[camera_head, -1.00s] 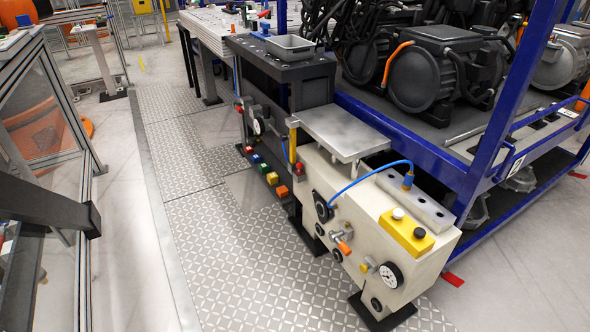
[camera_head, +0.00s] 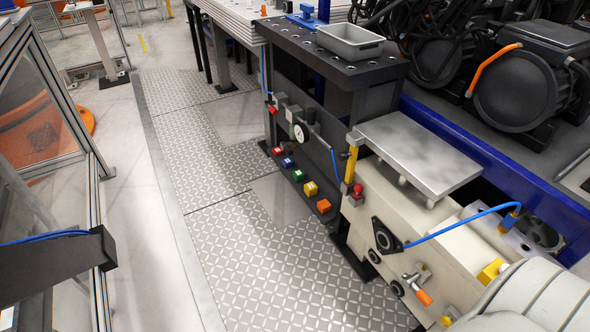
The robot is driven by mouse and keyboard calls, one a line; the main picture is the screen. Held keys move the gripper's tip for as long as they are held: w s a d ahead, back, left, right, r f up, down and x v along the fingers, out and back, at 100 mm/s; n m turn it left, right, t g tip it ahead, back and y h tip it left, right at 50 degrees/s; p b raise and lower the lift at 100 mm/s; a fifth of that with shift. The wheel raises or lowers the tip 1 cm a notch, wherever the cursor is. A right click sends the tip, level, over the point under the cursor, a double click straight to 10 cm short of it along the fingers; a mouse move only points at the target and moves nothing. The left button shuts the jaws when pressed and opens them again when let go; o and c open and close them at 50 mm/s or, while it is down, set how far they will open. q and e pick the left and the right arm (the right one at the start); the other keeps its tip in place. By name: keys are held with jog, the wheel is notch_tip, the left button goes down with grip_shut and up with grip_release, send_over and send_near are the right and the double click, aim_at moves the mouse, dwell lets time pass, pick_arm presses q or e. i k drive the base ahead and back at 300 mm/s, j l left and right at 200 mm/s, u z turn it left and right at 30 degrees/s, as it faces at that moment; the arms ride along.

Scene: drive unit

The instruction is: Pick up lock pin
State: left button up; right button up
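I cannot make out a lock pin in this view. The cream drive unit station (camera_head: 415,235) stands at the right, with a metal plate (camera_head: 420,150) on top. On its front are a black knob (camera_head: 383,237) and an orange-tipped valve (camera_head: 420,290). A rounded pale arm part, probably mine, covers its lower right end. Neither gripper shows in the view.
A dark bench (camera_head: 330,65) with a grey tray (camera_head: 350,42) stands behind the station. The patterned walkway (camera_head: 250,250) is clear. A framed fence (camera_head: 55,110) borders the left.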

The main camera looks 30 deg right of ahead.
aim_at(359, 188)
jog(key=i+j, duration=0.1)
jog(key=i, duration=0.7)
jog(key=i+j+z, duration=0.15)
jog(key=i, duration=0.7)
jog(key=i+j+z, duration=0.1)
jog(key=i+z, duration=0.2)
jog(key=z, duration=0.15)
jog(key=i+j+z, duration=0.15)
jog(key=z, duration=0.3)
jog(key=i+j+z, duration=0.3)
jog(key=z, duration=0.15)
jog(key=i+j+z, duration=0.2)
jog(key=j+z, duration=0.25)
jog(key=l, duration=0.1)
